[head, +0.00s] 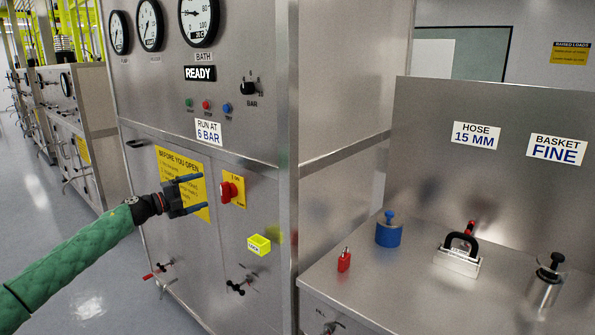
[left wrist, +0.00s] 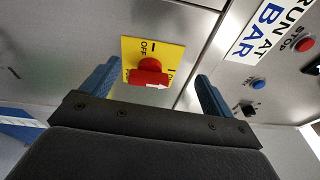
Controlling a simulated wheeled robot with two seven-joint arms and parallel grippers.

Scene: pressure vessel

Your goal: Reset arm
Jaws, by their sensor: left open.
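My left gripper (head: 190,194) is open and empty in front of the steel cabinet, its blue fingers pointing right. It is just left of a red rotary switch (head: 231,190) on a yellow plate (head: 240,191), and apart from it. In the left wrist view the red switch (left wrist: 149,73) shows beyond and between the two spread fingers (left wrist: 155,85). My left arm (head: 75,255), in a green sleeve, reaches in from the lower left. The right gripper is not in view.
A yellow lock box (head: 259,245) is on the cabinet front below the switch. Steel bench (head: 400,290) at right holds a red padlock (head: 344,260), a blue cylinder (head: 389,232), a black-handled block (head: 460,254) and a steel cylinder (head: 545,285). A READY display (head: 200,73) is above.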

